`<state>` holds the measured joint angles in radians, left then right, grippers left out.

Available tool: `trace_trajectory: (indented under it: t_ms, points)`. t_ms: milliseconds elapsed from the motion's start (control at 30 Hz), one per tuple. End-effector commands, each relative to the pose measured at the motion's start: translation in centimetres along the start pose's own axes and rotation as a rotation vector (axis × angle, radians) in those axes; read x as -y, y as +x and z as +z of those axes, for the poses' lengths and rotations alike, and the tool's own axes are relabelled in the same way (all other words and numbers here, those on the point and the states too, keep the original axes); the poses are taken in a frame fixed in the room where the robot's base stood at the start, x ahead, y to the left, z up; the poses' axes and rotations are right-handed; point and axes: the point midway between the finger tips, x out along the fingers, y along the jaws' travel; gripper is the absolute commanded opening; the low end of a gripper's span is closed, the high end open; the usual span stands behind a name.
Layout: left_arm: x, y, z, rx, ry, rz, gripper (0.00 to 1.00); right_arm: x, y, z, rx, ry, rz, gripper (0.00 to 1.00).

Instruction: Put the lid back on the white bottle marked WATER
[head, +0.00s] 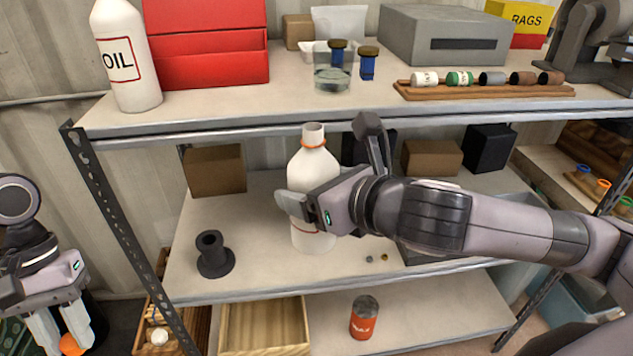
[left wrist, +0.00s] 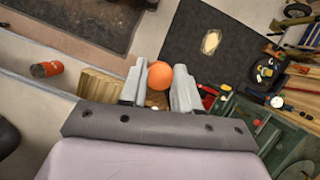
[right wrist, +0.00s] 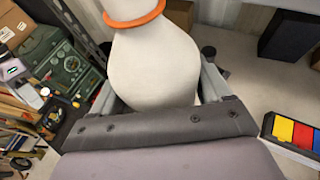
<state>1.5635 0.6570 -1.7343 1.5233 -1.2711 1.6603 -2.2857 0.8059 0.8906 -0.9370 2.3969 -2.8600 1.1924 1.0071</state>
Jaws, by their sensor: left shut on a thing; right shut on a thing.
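The white bottle (head: 313,168) stands upright on the middle shelf. Its neck is open, with an orange ring below the mouth; its label is mostly hidden by my right gripper. My right gripper (head: 292,208) is shut on the bottle's body, and the bottle (right wrist: 155,65) fills the space between its fingers in the right wrist view. My left gripper (head: 62,335) is low at the far left, away from the shelf, shut on an orange lid (head: 71,345). The round orange lid (left wrist: 160,75) shows between its fingertips in the left wrist view.
A dark flanged spool (head: 212,256) stands left of the bottle. The upper shelf (head: 290,118) overhangs just behind and above the bottle mouth. A shelf post (head: 120,220) stands between my left gripper and the bottle. An orange can (head: 364,318) and wooden crate (head: 262,330) are below.

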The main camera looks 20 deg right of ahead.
Motion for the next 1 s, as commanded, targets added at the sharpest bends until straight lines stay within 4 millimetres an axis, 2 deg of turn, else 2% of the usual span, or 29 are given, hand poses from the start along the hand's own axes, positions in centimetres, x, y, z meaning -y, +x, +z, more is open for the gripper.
trace_trajectory:
  t_ms: [67, 267, 800, 1000]
  points:
    - [0.0, 0.0, 0.0, 0.0, 0.0, 0.0, 0.04, 0.0, 0.1, -0.3, -0.002, 0.003, 0.005, 0.2]
    - [0.0, 0.0, 0.0, 0.0, 0.0, 0.0, 0.04, -2.1, 0.5, -1.0, 0.002, -0.045, 0.111, 0.2]
    - [0.0, 0.0, 0.0, 0.0, 0.0, 0.0, 0.04, -10.8, 2.5, -4.4, 0.002, -0.226, 0.553, 0.2]
    - [0.0, 0.0, 0.0, 0.0, 0.0, 0.0, 0.04, -12.8, 2.9, -5.3, 0.003, -0.272, 0.66, 0.2]
